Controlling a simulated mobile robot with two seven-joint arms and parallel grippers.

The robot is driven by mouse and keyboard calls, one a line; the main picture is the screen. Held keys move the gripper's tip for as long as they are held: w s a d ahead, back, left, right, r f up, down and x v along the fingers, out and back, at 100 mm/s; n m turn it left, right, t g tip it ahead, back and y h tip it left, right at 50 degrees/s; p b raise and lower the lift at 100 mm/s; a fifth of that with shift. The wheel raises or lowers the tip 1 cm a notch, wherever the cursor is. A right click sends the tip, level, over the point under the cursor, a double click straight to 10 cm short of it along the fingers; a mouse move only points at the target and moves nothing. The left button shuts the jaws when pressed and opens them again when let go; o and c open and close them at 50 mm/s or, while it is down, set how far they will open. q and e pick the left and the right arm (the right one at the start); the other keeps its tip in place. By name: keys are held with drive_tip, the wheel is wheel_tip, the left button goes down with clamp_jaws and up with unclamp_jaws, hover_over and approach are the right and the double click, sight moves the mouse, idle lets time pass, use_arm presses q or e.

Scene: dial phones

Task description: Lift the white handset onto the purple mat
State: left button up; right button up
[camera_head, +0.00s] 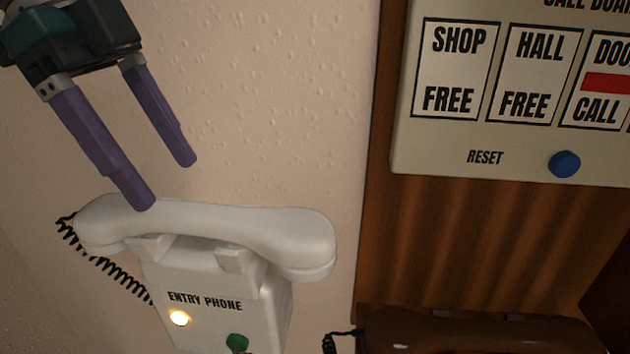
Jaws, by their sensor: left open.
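The white handset (215,222) lies across the cradle of the white entry phone (212,294). A black coiled cord (105,265) hangs from its left end. My left gripper (168,184) comes in from the upper left with two purple fingers, open and empty. Its nearer fingertip overlaps the top edge of the handset left of the middle; I cannot tell whether it touches. The other fingertip is in front of the wall above the handset. The purple mat is not in view. My right gripper is not in view.
A lit lamp (179,318) and a green button (237,342) sit on the phone's front. A call board (520,165) with a blue reset button (564,164) hangs at the upper right; its DOOR panel shows red. A brown handset (470,332) lies at the bottom right.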

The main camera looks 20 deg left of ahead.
sight(186, 210)
use_arm(q)
drive_tip(key=shift+x, duration=0.95)
drive_tip(key=p+x, duration=0.1)
drive_tip(key=x, duration=0.3)
drive_tip(key=shift+w+a+f+p, duration=0.1)
drive_tip(key=shift+f+p, duration=0.25)
drive_tip(key=shift+p, duration=0.05)
drive_tip(key=shift+f, duration=0.4)
drive_tip(key=shift+c, duration=0.2)
